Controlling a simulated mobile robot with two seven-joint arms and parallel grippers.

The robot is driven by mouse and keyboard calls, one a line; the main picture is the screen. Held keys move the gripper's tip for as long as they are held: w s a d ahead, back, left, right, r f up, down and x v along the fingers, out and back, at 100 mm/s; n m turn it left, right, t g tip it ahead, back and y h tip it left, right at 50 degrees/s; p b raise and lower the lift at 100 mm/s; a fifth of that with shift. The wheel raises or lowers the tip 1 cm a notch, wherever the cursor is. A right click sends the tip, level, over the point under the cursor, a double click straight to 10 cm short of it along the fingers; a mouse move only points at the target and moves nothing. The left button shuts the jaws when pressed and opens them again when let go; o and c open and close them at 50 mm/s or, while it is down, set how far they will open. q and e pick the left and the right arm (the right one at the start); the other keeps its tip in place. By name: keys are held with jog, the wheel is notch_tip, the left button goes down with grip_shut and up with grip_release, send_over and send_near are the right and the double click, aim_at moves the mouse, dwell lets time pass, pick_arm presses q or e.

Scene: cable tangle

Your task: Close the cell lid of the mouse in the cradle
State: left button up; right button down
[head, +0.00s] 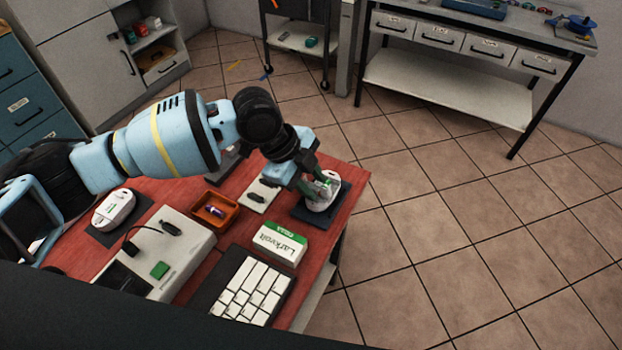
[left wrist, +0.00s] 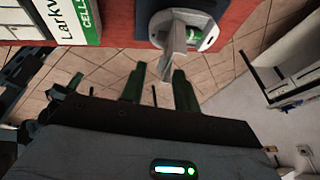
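The white mouse (head: 323,200) sits in the dark blue cradle (head: 343,190) at the table's far right corner. In the left wrist view, the mouse (left wrist: 211,38) has its cell bay open, with a green cell (left wrist: 194,33) showing inside. Its pale grey cell lid (left wrist: 174,42) stands up from the bay towards my gripper. My left gripper (left wrist: 158,74) is open, its two dark green fingers apart; the lid's free end shows near and between their tips. I cannot tell whether they touch. In the head view the left gripper (head: 316,185) hides part of the mouse. My right gripper is not in view.
Beside the cradle are a white and green Larkvolt box (head: 280,243), an orange tray (head: 215,210) and a pale plate (head: 259,196). A keyboard (head: 250,292), a grey device (head: 165,252) and a second white mouse (head: 114,208) stand nearer.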

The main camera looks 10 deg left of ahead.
pick_arm(q)
grip_shut()
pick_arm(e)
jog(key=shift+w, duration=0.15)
